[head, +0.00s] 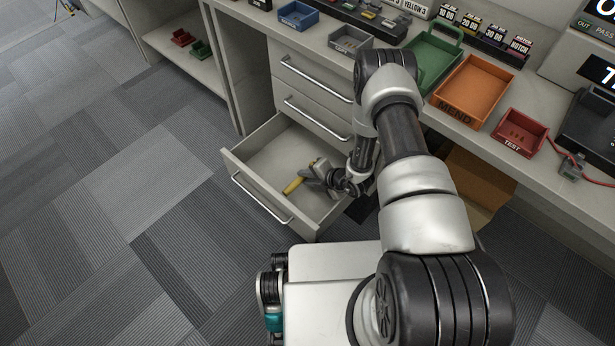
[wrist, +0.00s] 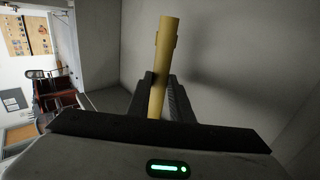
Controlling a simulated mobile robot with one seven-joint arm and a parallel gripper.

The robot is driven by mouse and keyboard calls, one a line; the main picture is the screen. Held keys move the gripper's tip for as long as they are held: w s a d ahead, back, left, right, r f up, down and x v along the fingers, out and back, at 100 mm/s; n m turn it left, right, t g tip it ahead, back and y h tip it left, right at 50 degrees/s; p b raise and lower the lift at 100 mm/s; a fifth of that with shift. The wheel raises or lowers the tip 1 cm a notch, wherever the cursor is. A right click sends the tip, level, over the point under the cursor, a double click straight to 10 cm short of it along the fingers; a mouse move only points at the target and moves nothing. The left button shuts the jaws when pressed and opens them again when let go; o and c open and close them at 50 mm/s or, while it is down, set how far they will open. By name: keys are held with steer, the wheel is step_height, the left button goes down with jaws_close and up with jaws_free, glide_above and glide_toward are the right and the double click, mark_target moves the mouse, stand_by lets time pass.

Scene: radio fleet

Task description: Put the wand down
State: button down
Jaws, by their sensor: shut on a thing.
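The wand (head: 292,186) is a yellow rod; in the wrist view the wand (wrist: 168,45) points away from me between dark fingers. My gripper (head: 310,181) is shut on it, low within the open bottom drawer (head: 240,165). In the wrist view my gripper (wrist: 160,95) has a finger on each side of the rod. The wand's near end is hidden by the gripper body. I cannot tell whether the wand touches the drawer floor.
Two shut drawers (head: 315,78) sit above the open one. The counter above holds a blue tray (head: 298,15), a green tray (head: 432,57), an orange MEND tray (head: 472,91) and a red TEST tray (head: 520,133). The carpet (head: 110,210) at left is clear.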

steer(key=shift+f, duration=0.5)
steer(key=c, duration=1.6)
jaws_free()
steer(key=shift+s, duration=0.1)
steer(key=shift+r, duration=0.4)
steer(key=p+v, duration=0.3)
steer(key=v, duration=0.9)
steer(key=shift+r, duration=0.3)
